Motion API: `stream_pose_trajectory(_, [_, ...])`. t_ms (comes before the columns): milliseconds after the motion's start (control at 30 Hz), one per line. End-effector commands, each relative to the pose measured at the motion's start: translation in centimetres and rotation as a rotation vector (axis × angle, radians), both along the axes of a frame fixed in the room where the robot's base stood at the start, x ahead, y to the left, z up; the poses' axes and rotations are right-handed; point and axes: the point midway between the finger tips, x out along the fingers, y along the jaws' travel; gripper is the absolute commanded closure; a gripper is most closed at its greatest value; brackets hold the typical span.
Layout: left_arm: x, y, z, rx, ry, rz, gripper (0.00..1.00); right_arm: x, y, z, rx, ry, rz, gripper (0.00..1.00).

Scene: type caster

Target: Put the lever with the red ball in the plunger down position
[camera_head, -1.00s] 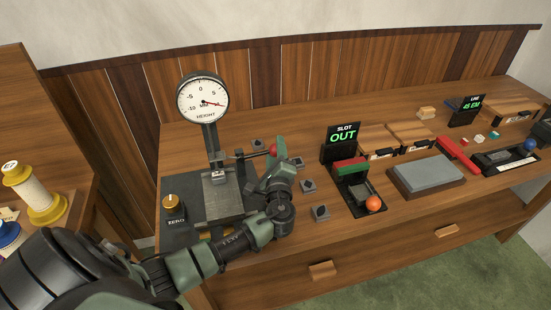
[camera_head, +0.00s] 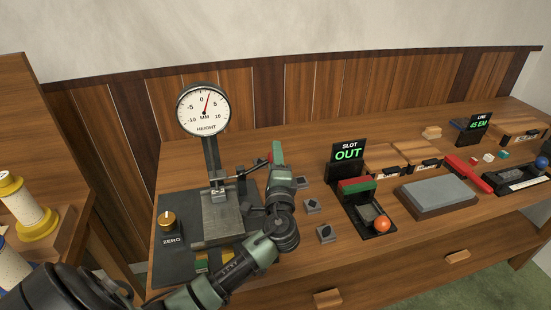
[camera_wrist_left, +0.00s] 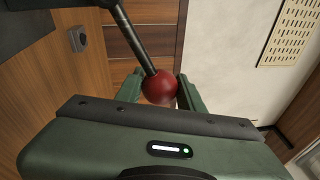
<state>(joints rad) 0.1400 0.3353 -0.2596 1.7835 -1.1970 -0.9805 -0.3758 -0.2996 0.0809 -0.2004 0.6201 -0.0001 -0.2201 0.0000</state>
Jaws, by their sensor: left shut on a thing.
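The height gauge with its round dial (camera_head: 203,110) stands at the left of the bench. Its lever (camera_head: 249,168) reaches out to the right from the column and ends in a red ball, mostly hidden in the head view. In the left wrist view the red ball (camera_wrist_left: 160,87) sits between the two fingers at the end of the dark rod. My left gripper (camera_head: 275,158) is shut on the red ball. The plunger (camera_head: 217,188) is low over the grey plate (camera_head: 221,222); contact is unclear. The dial needle points just right of 0. My right gripper is out of view.
The SLOT OUT device (camera_head: 355,186) with an orange ball (camera_head: 382,224) stands to the right. Several small dark blocks (camera_head: 312,206) lie between it and the gauge. A grey stone (camera_head: 437,193) lies farther right. The ZERO knob (camera_head: 167,221) is left of the plate.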

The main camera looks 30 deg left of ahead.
Motion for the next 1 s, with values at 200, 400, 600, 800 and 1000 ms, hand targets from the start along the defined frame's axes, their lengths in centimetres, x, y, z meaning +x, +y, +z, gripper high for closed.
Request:
stream_pose_trajectory(200, [0.0,0.0,0.1,-0.002,-0.004,0.001,0.54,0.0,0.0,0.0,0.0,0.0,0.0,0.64])
stream_pose_trajectory(400, [0.0,0.0,0.1,-0.001,-0.002,0.001,0.41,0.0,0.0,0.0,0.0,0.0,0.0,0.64])
stream_pose_trajectory(600, [-0.2,-0.1,0.0,0.0,-0.001,0.0,0.41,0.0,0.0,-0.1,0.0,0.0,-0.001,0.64])
stream_pose_trajectory(800, [-2.3,-1.8,-0.6,-0.003,-0.001,-0.001,0.41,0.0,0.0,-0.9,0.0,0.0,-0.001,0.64])
stream_pose_trajectory(1000, [-4.8,-3.8,-1.0,-0.003,-0.001,0.0,0.41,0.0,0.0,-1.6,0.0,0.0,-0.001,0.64])
